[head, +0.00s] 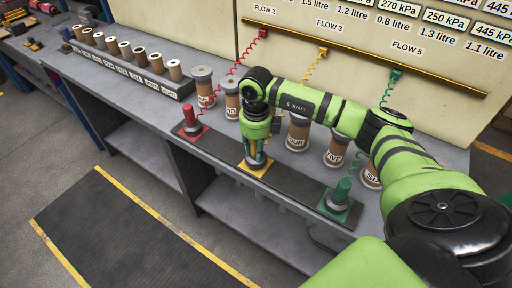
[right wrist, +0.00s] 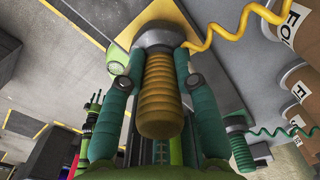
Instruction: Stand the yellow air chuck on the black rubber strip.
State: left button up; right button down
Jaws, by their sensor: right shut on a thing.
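My right gripper (head: 256,152) points down over the black rubber strip (head: 222,153) on the bench. It is shut on the yellow air chuck (right wrist: 158,95), whose ribbed yellow body sits between the teal fingers in the right wrist view. The chuck looks upright, its grey base over the yellow square (head: 257,170) on the strip. I cannot tell whether the base touches the square. In the head view the fingers hide most of the chuck. A yellow coiled hose (right wrist: 222,46) runs from its base end. My left gripper is not in view.
A red chuck (head: 190,114) stands left on a red square, and a green chuck (head: 342,191) stands right on a green square. Several brown labelled rolls (head: 298,132) stand behind the strip. Coiled hoses hang from a yellow rail (head: 380,64). Small spools (head: 125,49) line the back left.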

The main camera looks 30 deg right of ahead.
jog(key=shift+f+b, duration=0.4)
jog(key=c, duration=0.9)
grip_release()
jog(key=shift+o, duration=0.2)
jog(key=shift+s+f, duration=0.1)
notch_tip(320, 180, up, 12)
